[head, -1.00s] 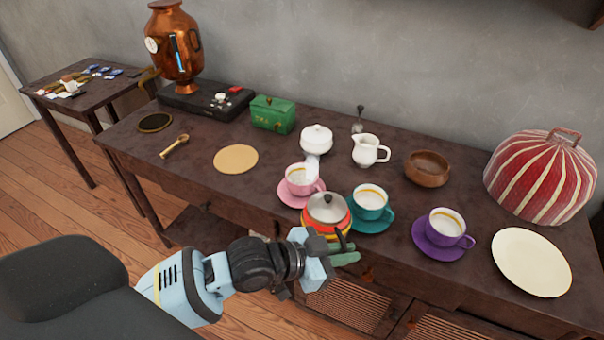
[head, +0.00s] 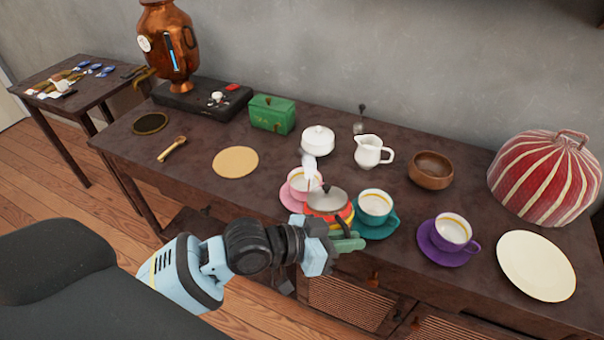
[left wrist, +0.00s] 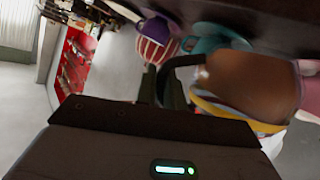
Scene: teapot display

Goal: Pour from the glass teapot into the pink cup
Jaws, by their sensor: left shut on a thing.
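The glass teapot (head: 328,203) has a silver lid and red and yellow bands. Its pale spout reaches over the pink cup (head: 296,186), which stands on a pink saucer. The teapot is tilted with its spout side toward the cup. My left gripper (head: 347,241) is shut on the teapot's dark handle, on the near side. In the left wrist view the teapot's brown, striped body (left wrist: 250,82) is close beside the fingers. The teapot hides part of the cup and saucer. I cannot make out a stream of liquid. My right gripper is not in view.
A teal cup (head: 375,204) stands close right of the teapot, and a purple cup (head: 452,229) farther right. Behind are a white lidded bowl (head: 318,140), a white jug (head: 368,150) and a wooden bowl (head: 431,169). A round tan mat (head: 236,161) lies left, with bare table around it.

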